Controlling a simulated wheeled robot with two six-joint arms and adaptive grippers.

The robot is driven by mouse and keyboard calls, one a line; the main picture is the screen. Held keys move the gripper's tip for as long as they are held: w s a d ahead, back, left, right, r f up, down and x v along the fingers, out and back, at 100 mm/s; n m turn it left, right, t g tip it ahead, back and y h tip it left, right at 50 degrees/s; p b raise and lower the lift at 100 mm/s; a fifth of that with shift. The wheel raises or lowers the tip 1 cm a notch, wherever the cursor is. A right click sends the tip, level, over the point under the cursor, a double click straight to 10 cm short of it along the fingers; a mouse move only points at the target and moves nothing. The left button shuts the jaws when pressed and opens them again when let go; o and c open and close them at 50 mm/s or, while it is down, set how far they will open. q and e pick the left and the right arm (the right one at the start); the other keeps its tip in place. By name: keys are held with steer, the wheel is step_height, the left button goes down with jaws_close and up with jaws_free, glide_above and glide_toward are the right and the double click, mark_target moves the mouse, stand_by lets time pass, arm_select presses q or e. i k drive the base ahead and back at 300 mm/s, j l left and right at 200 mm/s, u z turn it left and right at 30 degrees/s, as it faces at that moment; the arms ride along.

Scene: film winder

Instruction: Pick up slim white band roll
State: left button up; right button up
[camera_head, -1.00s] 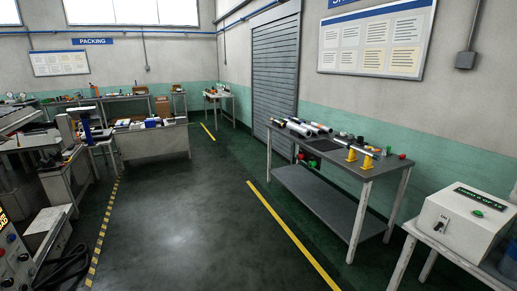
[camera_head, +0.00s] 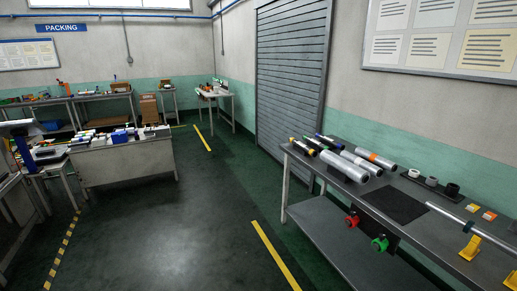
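A grey workbench (camera_head: 365,208) stands along the right wall. Near its back edge is a short row of small rolls: a small white one (camera_head: 414,173), a similar one (camera_head: 431,181) with a dark centre, and a black one (camera_head: 452,190). They are too small to tell for certain which is the slim white band roll. Neither of my grippers is in view.
Several long film rolls (camera_head: 362,165) lie at the bench's far end, beside a dark mat (camera_head: 394,205). A silver bar with yellow supports (camera_head: 470,247) is nearer. Red (camera_head: 352,219) and green (camera_head: 379,243) parts show at the front edge. The floor (camera_head: 190,225) left is clear.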

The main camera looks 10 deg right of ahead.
mark_target(374, 170)
steer(key=i+z, duration=0.2)
steer(key=i, duration=0.3)
steer(key=i+j+z, duration=0.25)
steer(key=i, duration=0.2)
